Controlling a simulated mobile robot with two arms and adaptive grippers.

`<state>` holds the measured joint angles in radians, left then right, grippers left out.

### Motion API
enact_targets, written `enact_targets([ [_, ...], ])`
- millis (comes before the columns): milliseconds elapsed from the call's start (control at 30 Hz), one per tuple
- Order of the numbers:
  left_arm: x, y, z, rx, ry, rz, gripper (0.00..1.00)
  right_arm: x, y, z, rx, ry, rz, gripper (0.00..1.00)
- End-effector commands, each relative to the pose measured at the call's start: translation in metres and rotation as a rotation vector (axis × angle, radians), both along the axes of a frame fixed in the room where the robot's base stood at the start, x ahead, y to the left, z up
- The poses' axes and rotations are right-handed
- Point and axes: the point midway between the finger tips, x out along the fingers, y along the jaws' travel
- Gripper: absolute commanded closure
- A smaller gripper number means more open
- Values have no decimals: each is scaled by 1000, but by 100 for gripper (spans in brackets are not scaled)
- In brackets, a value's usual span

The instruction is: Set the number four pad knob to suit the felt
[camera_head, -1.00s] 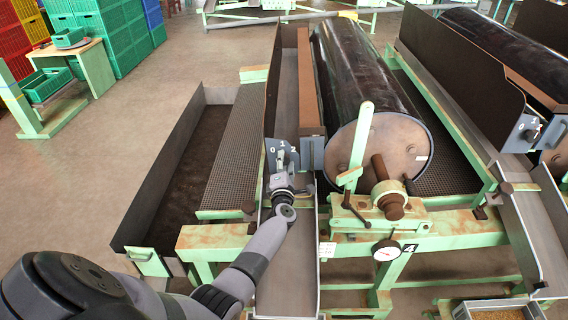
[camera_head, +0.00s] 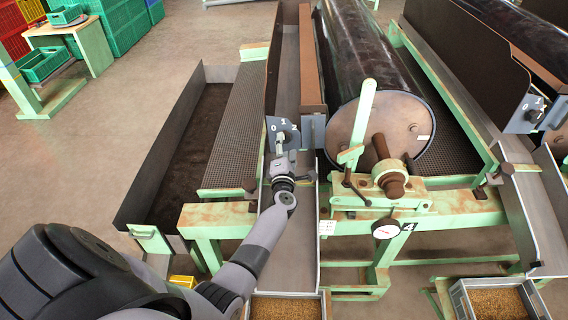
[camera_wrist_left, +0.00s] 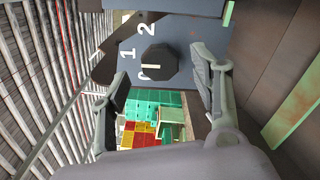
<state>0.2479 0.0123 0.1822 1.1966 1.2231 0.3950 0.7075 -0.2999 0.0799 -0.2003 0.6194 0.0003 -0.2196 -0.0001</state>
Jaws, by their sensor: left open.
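A grey panel (camera_head: 272,140) marked 0, 1 and 2 stands at the near end of a long trough, left of the dark drum (camera_head: 345,60). In the left wrist view the black knob (camera_wrist_left: 158,60) shows on the panel (camera_wrist_left: 190,30), with a pale mark on its side towards the partly covered 0. My left gripper (camera_head: 283,152) is in front of the knob and hides much of it in the head view. In the wrist view its fingers (camera_wrist_left: 160,80) are open, one on each side, apart from the knob. A number 4 plate (camera_head: 407,226) sits beside a white dial (camera_head: 386,229). I cannot make out the felt.
A pale green lever (camera_head: 361,115) and a shaft hub (camera_head: 391,179) stand right of my gripper. A metal chute (camera_head: 305,225) runs below it. Grain boxes (camera_head: 322,300) (camera_head: 497,303) stand low in front. Another panel (camera_head: 523,118) is on the right.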

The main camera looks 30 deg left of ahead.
Motion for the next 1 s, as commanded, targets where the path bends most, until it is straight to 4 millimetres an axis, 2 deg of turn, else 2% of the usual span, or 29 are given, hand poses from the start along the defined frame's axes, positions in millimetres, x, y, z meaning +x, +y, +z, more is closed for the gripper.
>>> enact_targets([
  [200,-39,-23,-1,-4,2,1,43,0,0,0,0,0,0,100],
  [400,-66,-40,-2,-1,3,0,43,0,0,0,0,0,0,100],
  [600,-75,-46,0,0,1,0,43,0,0,0,0,0,0,100],
  [1000,-75,-46,0,0,1,0,43,0,0,0,0,0,0,100],
])
